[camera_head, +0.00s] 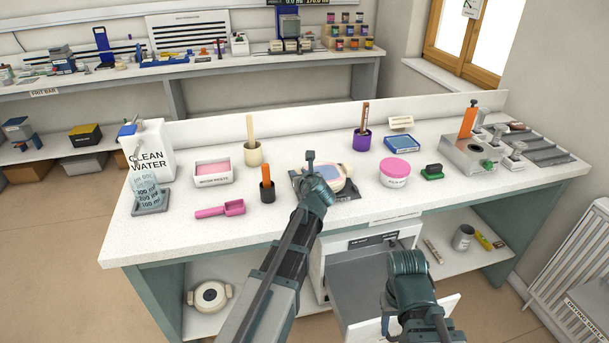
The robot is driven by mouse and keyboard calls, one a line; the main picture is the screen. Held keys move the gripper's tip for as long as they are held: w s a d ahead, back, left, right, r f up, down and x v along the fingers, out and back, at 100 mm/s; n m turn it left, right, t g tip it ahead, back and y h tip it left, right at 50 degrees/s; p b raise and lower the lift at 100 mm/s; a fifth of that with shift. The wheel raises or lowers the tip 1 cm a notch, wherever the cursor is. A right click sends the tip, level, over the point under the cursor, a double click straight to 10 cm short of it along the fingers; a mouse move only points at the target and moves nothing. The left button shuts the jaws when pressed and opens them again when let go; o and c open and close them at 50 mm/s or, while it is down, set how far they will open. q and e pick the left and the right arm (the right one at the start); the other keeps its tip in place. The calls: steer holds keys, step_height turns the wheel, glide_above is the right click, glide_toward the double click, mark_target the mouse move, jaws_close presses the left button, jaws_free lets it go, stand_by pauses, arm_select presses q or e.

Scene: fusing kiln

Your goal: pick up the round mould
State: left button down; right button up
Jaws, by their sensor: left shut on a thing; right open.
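A round cream mould (209,296) with a dark centre and side lugs lies on the lower left shelf under the bench, with no gripper near it. A second cream mould (345,181), with a pale blue inside, is on or just above a dark plate (350,194) in the middle of the bench top. My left gripper (312,166) is at this second mould's left side and seems shut on its edge; my wrist hides the contact. My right gripper (403,262) is open in front of the bench, above an open drawer (367,285); its fingertips are hard to see.
Close to the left gripper stand a black pot with an orange handle (267,188), a cream pot (253,153), a purple pot (361,140) and a pink-lidded tub (395,172). A pink scoop (220,210) lies left. The bench's front left is clear.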

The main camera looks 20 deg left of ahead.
arm_select(q)
step_height(320, 180, up, 3)
steer(key=p, duration=0.2)
steer(key=shift+p, duration=0.3)
steer(key=shift+s+d+r+p, duration=0.15)
steer(key=shift+s+r+p, duration=0.1)
steer(key=shift+r+p, duration=0.05)
steer(key=s+d+r, duration=0.1)
steer(key=s+d, duration=0.8)
steer(key=s, duration=0.3)
steer(key=shift+s+p, duration=0.3)
steer(key=shift+p, duration=0.15)
